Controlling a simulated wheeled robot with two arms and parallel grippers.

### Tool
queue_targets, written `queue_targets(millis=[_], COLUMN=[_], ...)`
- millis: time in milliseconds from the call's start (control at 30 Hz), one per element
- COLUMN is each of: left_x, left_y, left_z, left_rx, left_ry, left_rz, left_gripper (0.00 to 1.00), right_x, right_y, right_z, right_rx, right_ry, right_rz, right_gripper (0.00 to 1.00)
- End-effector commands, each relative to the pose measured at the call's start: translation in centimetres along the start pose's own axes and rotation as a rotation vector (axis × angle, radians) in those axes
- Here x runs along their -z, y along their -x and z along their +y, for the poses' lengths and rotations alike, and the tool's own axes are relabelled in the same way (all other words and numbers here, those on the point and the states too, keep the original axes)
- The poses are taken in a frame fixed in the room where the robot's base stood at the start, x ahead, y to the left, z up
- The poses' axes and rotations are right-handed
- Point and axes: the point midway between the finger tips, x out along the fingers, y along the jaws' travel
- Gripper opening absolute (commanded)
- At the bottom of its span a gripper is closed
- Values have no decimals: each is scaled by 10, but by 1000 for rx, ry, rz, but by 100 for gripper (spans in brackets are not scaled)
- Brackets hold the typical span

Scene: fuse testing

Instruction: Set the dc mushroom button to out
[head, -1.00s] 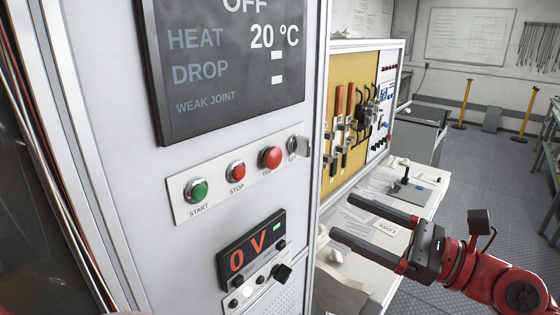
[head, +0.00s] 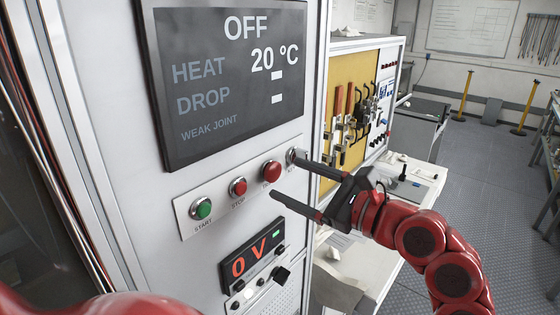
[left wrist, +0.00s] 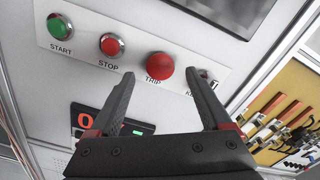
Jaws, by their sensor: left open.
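The red mushroom button (head: 271,171), labelled TRIP, is the largest button on the white strip of a grey cabinet. In the left wrist view the red button (left wrist: 160,66) shows between and just beyond the fingertips. I cannot tell whether its head is in or out. My left gripper (head: 285,177) is open and empty, its two dark fingers pointing at the panel, one tip above and one below the button's level. In the left wrist view the gripper (left wrist: 160,74) has its fingers spread wide, with no clear contact. My right gripper is not in view.
A green START button (head: 201,208), a red STOP button (head: 238,187) and a key switch (head: 295,155) share the strip. Above is a display (head: 225,120) reading OFF; below, a meter (head: 251,258) reads 0 V. A yellow tool board (head: 351,95) stands at right.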

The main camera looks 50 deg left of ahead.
Motion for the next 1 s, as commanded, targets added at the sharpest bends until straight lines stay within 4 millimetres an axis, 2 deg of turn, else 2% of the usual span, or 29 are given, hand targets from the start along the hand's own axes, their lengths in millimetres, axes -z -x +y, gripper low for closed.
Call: queue_targets(millis=[33, 233, 600, 1000], left_x=[-4, -2, 0, 0], left_y=[-10, -33, -38, -38], left_z=[-1, 0, 0, 0], left_rx=[-3, -3, 1, 1], left_ry=[-2, -1, -1, -1], left_rz=[-2, -2, -1, -2], left_gripper=[82, 82, 80, 8], right_x=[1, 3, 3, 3], right_y=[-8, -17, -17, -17], right_z=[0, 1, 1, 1], right_rx=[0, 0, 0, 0], right_ry=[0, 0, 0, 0], right_rz=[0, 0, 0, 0], right_gripper=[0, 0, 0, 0])
